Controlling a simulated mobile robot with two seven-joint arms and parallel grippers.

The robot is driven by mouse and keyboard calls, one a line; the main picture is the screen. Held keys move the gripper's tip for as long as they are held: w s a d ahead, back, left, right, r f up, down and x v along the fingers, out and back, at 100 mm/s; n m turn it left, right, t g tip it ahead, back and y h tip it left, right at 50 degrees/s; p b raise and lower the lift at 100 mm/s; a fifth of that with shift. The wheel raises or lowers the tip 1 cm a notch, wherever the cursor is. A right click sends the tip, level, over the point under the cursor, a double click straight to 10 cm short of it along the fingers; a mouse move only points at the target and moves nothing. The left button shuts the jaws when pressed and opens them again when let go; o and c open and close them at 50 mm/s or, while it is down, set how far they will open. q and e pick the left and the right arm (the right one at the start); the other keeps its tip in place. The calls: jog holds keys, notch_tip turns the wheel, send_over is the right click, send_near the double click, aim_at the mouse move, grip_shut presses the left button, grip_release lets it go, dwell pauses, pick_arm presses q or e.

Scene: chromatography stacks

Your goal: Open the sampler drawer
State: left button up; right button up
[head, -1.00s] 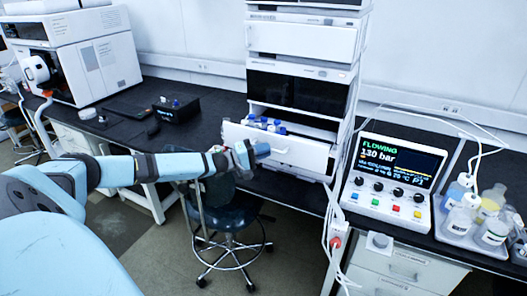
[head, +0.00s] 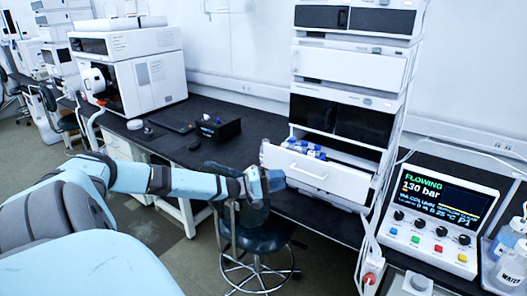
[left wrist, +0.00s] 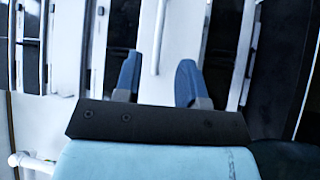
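The sampler drawer (head: 281,163) is a white tray front on the instrument stack. It stands out from the stack, with blue-capped vials (head: 304,147) showing behind its front. A bar handle (head: 307,172) runs across it. My left gripper (head: 277,181) is at the left part of the drawer front, left of the handle. In the left wrist view its two blue fingers (left wrist: 158,66) are apart with nothing clasped. A white bar (left wrist: 161,30), which looks like the handle, lines up with the gap between them; I cannot tell its depth. My right gripper is out of view.
A dark stool (head: 252,228) stands below the drawer. A control box (head: 440,215) with a lit screen and bottles (head: 512,268) are on the bench at right. A black box (head: 218,129) and a white instrument (head: 130,70) are at left. Floor is open at lower left.

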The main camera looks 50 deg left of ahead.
pick_arm(q)
jog(key=v, duration=0.5)
jog(key=shift+s+a, duration=0.15)
jog(key=shift+s, duration=0.15)
